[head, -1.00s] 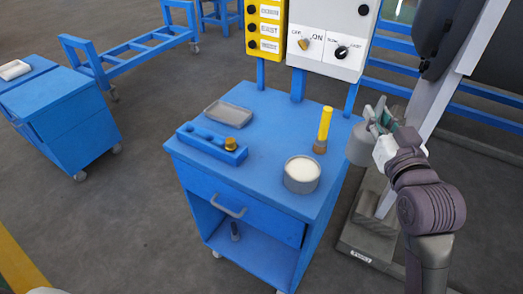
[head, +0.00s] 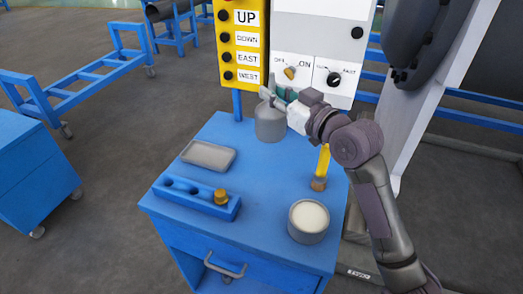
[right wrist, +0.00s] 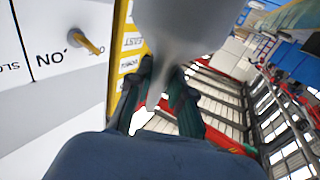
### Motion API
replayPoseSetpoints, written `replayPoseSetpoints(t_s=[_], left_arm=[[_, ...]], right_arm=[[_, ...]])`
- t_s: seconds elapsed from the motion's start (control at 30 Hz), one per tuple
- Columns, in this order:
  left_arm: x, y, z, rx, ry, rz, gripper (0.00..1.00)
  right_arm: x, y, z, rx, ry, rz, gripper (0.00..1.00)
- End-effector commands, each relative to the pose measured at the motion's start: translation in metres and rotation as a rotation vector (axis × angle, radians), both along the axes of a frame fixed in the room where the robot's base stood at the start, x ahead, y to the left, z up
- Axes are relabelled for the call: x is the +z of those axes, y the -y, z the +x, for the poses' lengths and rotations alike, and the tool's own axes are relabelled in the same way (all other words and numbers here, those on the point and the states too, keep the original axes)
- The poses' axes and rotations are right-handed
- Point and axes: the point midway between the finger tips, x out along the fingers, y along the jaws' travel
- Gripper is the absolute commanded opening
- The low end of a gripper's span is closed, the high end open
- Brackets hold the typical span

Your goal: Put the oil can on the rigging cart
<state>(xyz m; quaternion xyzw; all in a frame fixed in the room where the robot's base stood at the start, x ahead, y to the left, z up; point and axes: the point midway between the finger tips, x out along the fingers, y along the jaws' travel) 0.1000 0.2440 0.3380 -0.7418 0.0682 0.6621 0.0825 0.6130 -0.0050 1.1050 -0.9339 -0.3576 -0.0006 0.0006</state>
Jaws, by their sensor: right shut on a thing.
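The oil can (head: 269,124) is a grey metal can with a narrow top. My right gripper (head: 279,97) is shut on its upper part, reaching in from the right. The can appears over the back part of a blue cart (head: 255,190); whether its base touches the top I cannot tell. In the right wrist view the can (right wrist: 185,30) fills the top middle, its tapered part between the dark fingers (right wrist: 160,95). A second blue cart (head: 40,185) stands at the left; no label shows which is the rigging cart. My left gripper is not in view.
The central cart carries a grey tray (head: 208,155), a blue holder (head: 195,197) with a brass piece, a round tin (head: 308,221) of pale stuff and a yellow-handled brush (head: 321,168). The yellow button panel (head: 240,45) and white switch box (head: 318,55) stand close behind the can.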

Motion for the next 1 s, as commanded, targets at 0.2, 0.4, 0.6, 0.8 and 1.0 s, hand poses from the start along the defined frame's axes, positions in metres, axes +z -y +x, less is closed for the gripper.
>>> replayPoseSetpoints(t_s=[0.2, 0.4, 0.6, 0.8, 1.0], left_arm=[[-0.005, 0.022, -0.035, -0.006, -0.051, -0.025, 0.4], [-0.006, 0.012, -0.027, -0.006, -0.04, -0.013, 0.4], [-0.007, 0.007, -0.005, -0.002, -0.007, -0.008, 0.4], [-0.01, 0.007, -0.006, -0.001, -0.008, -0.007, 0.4], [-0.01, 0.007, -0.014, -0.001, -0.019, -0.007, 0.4]], right_arm=[[-0.059, 0.0, 0.0, -0.001, -0.005, 0.002, 0.0], [-0.083, 0.0, 0.0, -0.001, 0.001, 0.002, 0.0], [-0.108, 0.0, 0.0, -0.001, -0.004, -0.001, 0.0], [-0.134, 0.0, 0.0, -0.002, 0.0, 0.0, 0.0], [-0.136, 0.0, 0.0, -0.002, 0.002, 0.002, 0.0]])
